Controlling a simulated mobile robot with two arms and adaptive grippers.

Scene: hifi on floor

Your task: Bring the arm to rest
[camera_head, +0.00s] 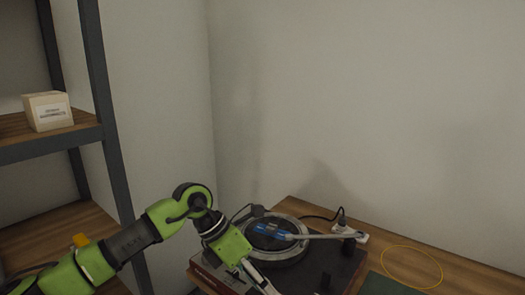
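A turntable (318,264) with a dark top and reddish-brown sides sits on the wooden table. Its pale tonearm (322,237) reaches left from the back right corner, with its head end over the dark platter (272,250). Blue-white marks show near the platter's middle. I cannot tell whether the tonearm touches the platter. My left arm comes in from the left, and my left gripper (262,281) points down in front of the platter at the turntable's near side. Its fingertips are small and near the bottom edge, so its opening is unclear. My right gripper is not in view.
A white plug or socket (352,230) with a black cable lies behind the turntable. A thin yellow ring (411,267) and a dark green mat (384,285) lie to the right. A shelf rack (103,105) holding a white box (47,111) stands at left. Walls close the back.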

